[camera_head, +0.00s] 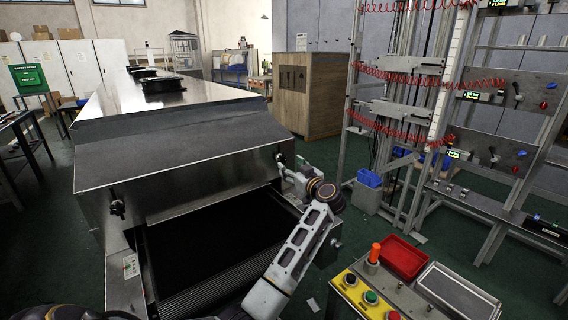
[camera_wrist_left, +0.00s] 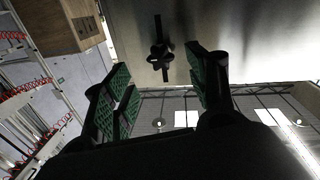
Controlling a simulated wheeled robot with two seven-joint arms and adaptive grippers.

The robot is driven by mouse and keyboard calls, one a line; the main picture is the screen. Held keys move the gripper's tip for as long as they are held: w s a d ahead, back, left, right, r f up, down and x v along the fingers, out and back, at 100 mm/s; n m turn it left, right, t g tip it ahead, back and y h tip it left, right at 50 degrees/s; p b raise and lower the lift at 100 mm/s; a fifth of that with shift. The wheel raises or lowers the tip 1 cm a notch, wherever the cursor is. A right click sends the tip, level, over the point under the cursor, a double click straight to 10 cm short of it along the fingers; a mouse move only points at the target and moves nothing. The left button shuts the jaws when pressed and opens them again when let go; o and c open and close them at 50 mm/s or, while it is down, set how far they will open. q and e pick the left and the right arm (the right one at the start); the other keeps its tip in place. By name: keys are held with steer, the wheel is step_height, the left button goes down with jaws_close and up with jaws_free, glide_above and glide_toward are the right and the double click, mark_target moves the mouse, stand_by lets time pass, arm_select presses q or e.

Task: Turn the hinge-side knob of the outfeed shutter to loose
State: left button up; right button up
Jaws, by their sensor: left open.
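The outfeed shutter (camera_head: 190,155) is a grey metal panel across the dryer's end, above a dark belt. A black knob (camera_head: 117,208) sits at its left side and another black knob (camera_head: 281,159) at its right side. I cannot tell from the frames which side is hinged. My left gripper (camera_head: 287,170) is close to the right knob. In the left wrist view that black lobed knob (camera_wrist_left: 160,56) with its bar shows just beyond and between the open green-padded fingers of my left gripper (camera_wrist_left: 160,80); no contact shows. My right gripper is out of view.
A control box (camera_head: 362,296) with push buttons, a red tray (camera_head: 403,257) and a grey tray (camera_head: 457,291) stand at the lower right. A rack with red coiled hoses (camera_head: 400,75) is at the right. A wooden crate (camera_head: 308,95) stands behind the dryer.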

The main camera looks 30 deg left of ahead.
mark_target(283, 160)
arm_select(q)
steer(key=shift+b+x, duration=0.55)
steer(key=shift+x, duration=2.6)
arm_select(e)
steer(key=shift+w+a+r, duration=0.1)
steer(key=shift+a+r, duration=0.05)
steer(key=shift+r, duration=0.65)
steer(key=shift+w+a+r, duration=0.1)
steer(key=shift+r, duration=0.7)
arm_select(q)
steer(key=c, duration=1.1)
steer(key=shift+o, duration=0.2)
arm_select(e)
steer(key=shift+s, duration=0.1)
